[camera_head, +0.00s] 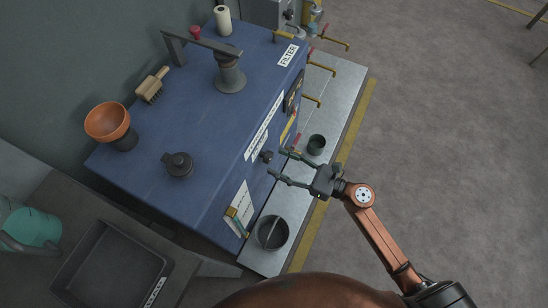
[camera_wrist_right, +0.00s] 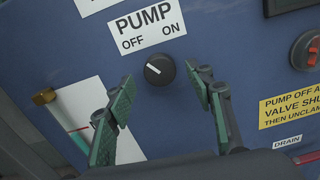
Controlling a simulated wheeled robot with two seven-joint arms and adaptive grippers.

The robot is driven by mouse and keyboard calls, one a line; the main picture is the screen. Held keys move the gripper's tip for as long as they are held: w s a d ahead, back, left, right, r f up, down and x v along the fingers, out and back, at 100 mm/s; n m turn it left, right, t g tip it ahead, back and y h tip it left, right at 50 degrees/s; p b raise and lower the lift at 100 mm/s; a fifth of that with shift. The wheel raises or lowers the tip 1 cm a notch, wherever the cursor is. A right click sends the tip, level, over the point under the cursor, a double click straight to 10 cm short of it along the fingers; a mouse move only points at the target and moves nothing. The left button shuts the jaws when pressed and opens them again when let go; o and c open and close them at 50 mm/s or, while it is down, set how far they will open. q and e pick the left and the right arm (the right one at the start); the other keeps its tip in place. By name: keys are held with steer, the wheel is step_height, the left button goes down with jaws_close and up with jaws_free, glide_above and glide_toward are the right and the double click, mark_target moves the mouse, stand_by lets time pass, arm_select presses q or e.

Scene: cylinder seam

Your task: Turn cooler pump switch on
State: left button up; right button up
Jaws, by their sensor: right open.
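The pump switch is a round black knob (camera_wrist_right: 159,70) on the blue front panel, under a white label (camera_wrist_right: 146,32) reading PUMP, OFF and ON. Its white mark points up and left, toward OFF. In the head view the knob (camera_head: 267,157) sticks out of the front of the blue cabinet (camera_head: 217,128). My right gripper (camera_head: 278,163) is open and empty in front of the panel. In the wrist view its two green-padded fingers (camera_wrist_right: 160,88) stand either side of the knob, apart from it. My left gripper is not in view.
A red-handled switch (camera_wrist_right: 307,50) and a yellow notice (camera_wrist_right: 292,106) are right of the knob. A brass fitting with a sight tube (camera_wrist_right: 45,97) is left. A grey ledge (camera_head: 262,205) with a bucket (camera_head: 272,233) and a dark cup (camera_head: 316,144) runs along the cabinet's foot.

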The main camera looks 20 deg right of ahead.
steer(key=shift+x, duration=1.2)
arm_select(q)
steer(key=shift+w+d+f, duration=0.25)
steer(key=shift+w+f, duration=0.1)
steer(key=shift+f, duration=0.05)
arm_select(e)
steer(key=shift+c, duration=0.7)
steer(key=c, duration=1)
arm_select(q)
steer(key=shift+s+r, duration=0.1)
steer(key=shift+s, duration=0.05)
